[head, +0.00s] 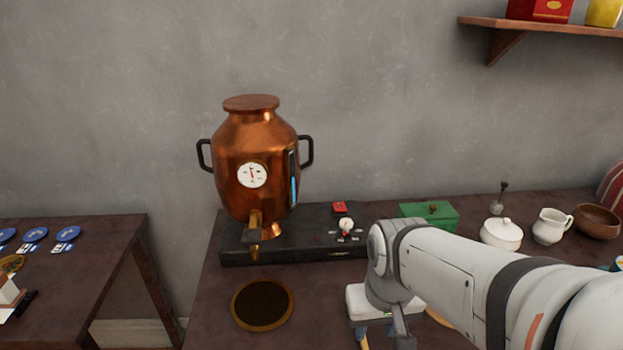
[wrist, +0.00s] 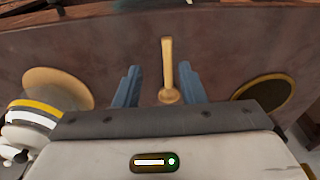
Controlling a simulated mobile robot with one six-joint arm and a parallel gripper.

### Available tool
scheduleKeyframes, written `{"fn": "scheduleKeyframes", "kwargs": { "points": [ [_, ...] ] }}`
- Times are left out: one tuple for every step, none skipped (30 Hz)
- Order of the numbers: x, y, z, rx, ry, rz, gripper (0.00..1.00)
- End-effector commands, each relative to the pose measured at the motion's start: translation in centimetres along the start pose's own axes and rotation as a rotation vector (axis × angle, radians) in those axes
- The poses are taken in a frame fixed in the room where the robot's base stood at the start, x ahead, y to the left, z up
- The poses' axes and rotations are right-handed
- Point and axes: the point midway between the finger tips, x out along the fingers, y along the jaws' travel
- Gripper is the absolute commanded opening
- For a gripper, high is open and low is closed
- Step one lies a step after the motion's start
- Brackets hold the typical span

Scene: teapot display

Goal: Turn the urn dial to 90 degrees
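The copper urn (head: 232,145) stands upright on a black base (head: 285,250) against the wall. It has a white gauge with a red pointer, a blue-lit sight strip and a brass tap. A small white dial knob (head: 346,224) sits on the base's right part with small marks around it, too small to read. My gripper (wrist: 157,86) is open, its two blue fingers apart and pointing down over the table. It is in front of the base and apart from the dial, which the wrist view does not show. In the head view my arm hides most of the gripper.
A light wooden spoon-like piece (wrist: 167,65) shows between my fingers. A dark round mat (head: 262,304) lies in front of the urn. A red switch (head: 339,208) is behind the dial. A green box (head: 428,217), white sugar pot (head: 501,234) and white jug (head: 552,226) stand right.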

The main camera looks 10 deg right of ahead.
Motion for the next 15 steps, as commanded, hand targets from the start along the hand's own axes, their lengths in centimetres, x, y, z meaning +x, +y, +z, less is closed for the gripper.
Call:
{"fn": "scheduleKeyframes", "kwargs": {
  "points": [
    [0.0,0.0,0.0,0.000,0.000,0.000,0.36],
    [0.0,0.0,0.0,0.000,0.000,0.000,0.36],
    [0.0,0.0,0.0,0.000,0.000,0.000,0.36],
    [0.0,0.0,0.0,0.000,0.000,0.000,0.36],
    [0.0,0.0,0.0,0.000,0.000,0.000,0.36],
    [0.0,0.0,0.0,0.000,0.000,0.000,0.36],
    [0.0,0.0,0.0,0.000,0.000,0.000,0.36],
    [0.0,0.0,0.0,0.000,0.000,0.000,0.39],
    [-0.1,0.0,-0.1,-0.002,0.001,-0.001,0.42],
    [-0.2,0.0,-0.4,-0.005,0.003,-0.002,0.45],
    [-0.4,0.0,-0.9,-0.010,0.006,-0.005,0.47],
    [-0.7,-0.1,-1.8,-0.019,0.012,-0.011,0.50],
    [-1.0,-0.1,-2.7,-0.030,0.020,-0.017,0.53],
    [-1.4,0.2,-3.8,-0.039,0.028,-0.022,0.53],
    [-1.9,0.4,-5.6,-0.058,0.043,-0.032,0.53]
  ]
}}
